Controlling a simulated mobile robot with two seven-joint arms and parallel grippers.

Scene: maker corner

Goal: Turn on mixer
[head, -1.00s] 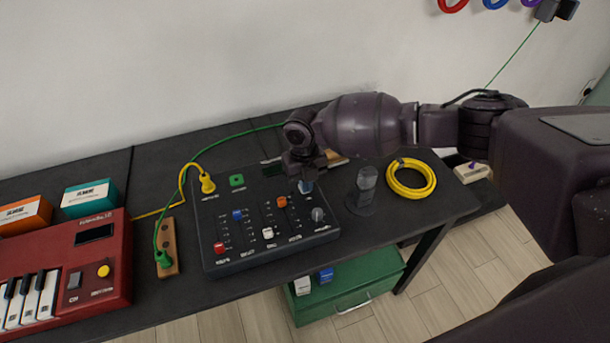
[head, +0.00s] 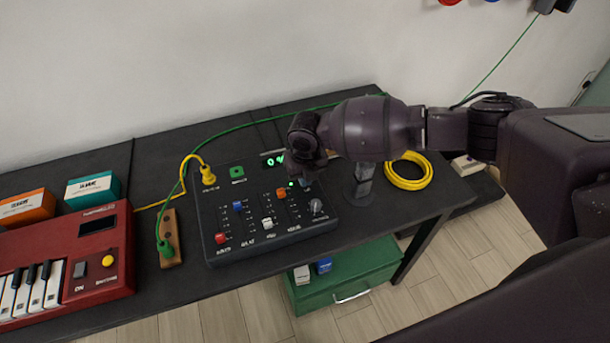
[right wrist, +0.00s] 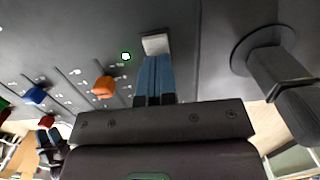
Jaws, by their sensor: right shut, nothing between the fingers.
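The mixer (head: 262,243) is a black slanted box on the dark table, with colored slider caps, a grey knob (head: 316,206) and sockets. Its small display (head: 273,160) at the top is lit green, partly hidden by my arm. A small green light (right wrist: 125,56) glows on its panel. My right gripper (head: 306,182) is over the mixer's upper right part. In the right wrist view its bluish fingers (right wrist: 155,78) are together and empty, with the tips at a pale square button (right wrist: 155,43). I cannot tell whether they touch it. My left gripper is not in view.
A yellow plug (head: 208,176) with a cable sits in the mixer's upper left. A red keyboard (head: 100,270) and two boxes stand to the left. A grey stand (head: 362,185) and a yellow cable coil (head: 407,184) are close on the right. A green case (head: 330,290) is below.

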